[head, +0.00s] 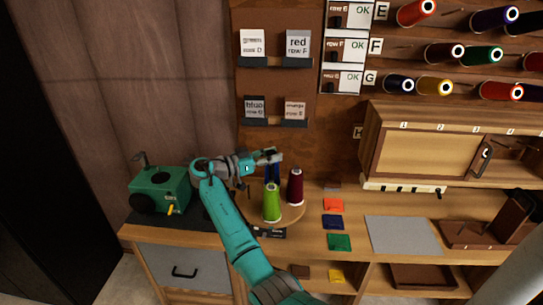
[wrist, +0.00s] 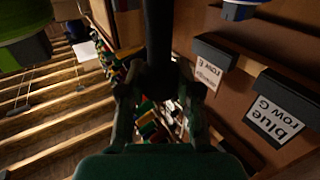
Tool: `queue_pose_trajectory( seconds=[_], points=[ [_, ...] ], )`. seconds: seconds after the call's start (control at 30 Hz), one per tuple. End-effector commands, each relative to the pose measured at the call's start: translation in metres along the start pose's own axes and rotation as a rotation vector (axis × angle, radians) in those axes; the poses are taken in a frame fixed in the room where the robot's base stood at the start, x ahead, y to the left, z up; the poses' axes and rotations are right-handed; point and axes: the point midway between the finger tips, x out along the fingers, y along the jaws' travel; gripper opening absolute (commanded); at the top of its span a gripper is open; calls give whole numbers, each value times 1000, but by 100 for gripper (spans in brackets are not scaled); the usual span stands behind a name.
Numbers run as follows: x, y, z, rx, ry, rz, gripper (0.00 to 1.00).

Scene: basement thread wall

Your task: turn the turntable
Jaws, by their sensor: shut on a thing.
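The turntable (head: 292,214) is a round wooden disc on the bench. A green cone of thread (head: 272,203) stands at its front and a maroon cone (head: 295,186) at its right. A blue cone (head: 272,172) is partly hidden behind my gripper (head: 268,157). My gripper reaches in from the left above the disc. In the wrist view, my gripper (wrist: 160,92) is shut on a dark post (wrist: 158,40) between its fingers. The post's join to the turntable is hidden. Parts of a green cone (wrist: 25,45) and a blue one (wrist: 240,10) show at the top.
A green machine (head: 160,190) stands left of the turntable. Coloured packets (head: 333,222) and a grey mat (head: 403,235) lie to the right. A wooden cabinet (head: 425,148) and thread racks are behind. Label holders (head: 273,123) hang on the back wall above.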

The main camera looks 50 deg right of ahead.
Motion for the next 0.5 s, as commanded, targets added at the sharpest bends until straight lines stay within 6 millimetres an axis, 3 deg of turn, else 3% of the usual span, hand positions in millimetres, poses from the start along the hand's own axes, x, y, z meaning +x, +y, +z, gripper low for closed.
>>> queue_pose_trajectory(
  seconds=[0.5],
  points=[
    [1, 0, 3, -5, -5, 77, 0]
  ],
)
